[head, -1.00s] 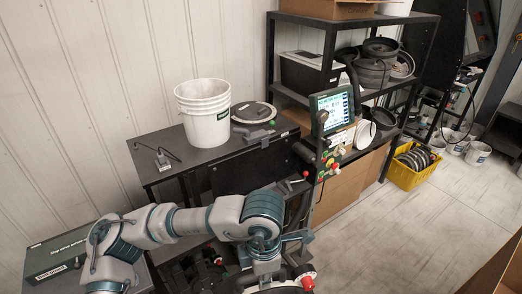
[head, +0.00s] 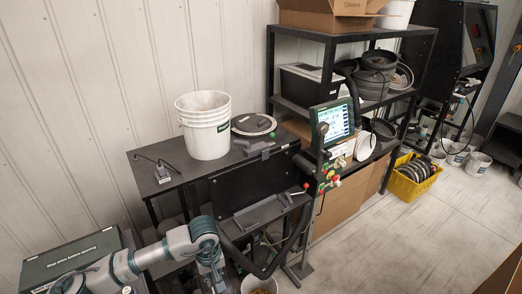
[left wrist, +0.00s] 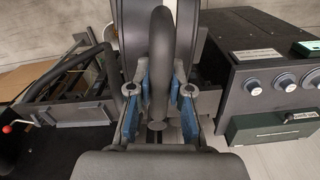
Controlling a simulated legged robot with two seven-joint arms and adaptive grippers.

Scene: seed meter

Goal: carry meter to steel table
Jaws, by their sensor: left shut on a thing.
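My left gripper (left wrist: 160,98) is shut on a thick dark curved handle (left wrist: 161,50) in the left wrist view. The handle belongs to a dark body (left wrist: 132,30), which I take to be the meter; most of it is hidden behind the handle and fingers. In the head view my left arm reaches in at the lower left, and its wrist (head: 212,275) points down at the bottom edge. The held thing cannot be made out there. A dark table (head: 190,170) stands against the wall; I cannot tell whether it is the steel table. My right gripper is not in view.
A white bucket (head: 205,130) and a round lidded disc (head: 254,123) stand on the dark table. A screen (head: 335,122) with levers stands at its right end. A black shelf (head: 330,40) and a yellow crate (head: 414,178) are further right.

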